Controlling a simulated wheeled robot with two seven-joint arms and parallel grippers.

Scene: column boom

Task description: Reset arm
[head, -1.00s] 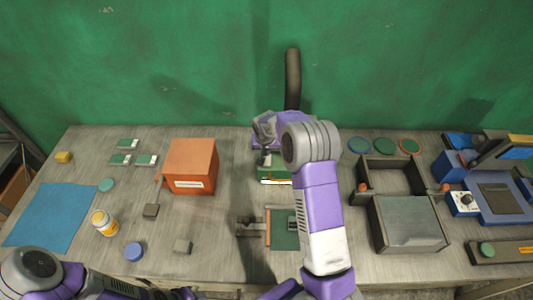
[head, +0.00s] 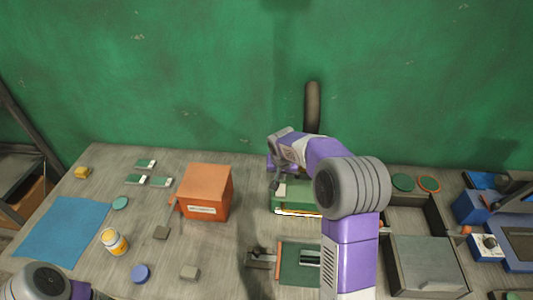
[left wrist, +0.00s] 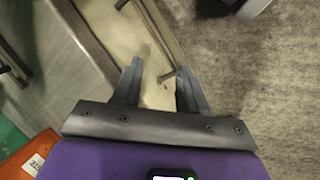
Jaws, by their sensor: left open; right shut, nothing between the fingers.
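My right arm reaches forward over the middle of the table in the head view. Its gripper (head: 277,186) points down beside the green block-like item (head: 298,197) near the back edge; the fingers are shut and small, partly hidden by the wrist. I cannot tell whether they touch that item. My left arm shows only as a grey joint at the bottom left of the head view; its gripper is outside that view. In the left wrist view my left gripper (left wrist: 158,78) is open and empty, with a beige surface and a dark rod beyond its fingers.
An orange box (head: 204,193) stands left of my right arm. Grey floor (left wrist: 262,90) shows in the left wrist view.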

